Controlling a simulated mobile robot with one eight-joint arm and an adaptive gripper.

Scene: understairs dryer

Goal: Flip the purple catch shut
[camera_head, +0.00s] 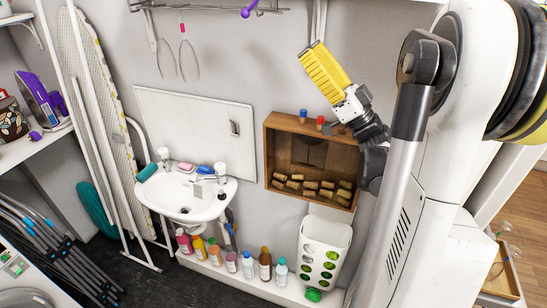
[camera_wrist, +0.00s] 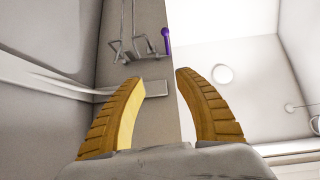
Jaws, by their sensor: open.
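A small purple piece (camera_head: 248,9), which looks like the purple catch, sits at the wire rack high on the wall, at the top edge of the head view. There it slants and is partly cut off. It also shows in the wrist view (camera_wrist: 166,40) as a short upright bar at the right end of the rack, beyond my fingertips. I cannot tell how it is fixed. My gripper (camera_head: 312,58) is raised before the wall, below and right of the purple piece, pointing up. Its yellow fingers stand apart and empty in the wrist view (camera_wrist: 160,77), not touching the purple piece.
Below my gripper are a wooden wall box (camera_head: 270,145) with corks, a white sink (camera_head: 182,205), and several bottles (camera_head: 231,262) on a ledge. A folded ironing board (camera_head: 88,80) leans at left.

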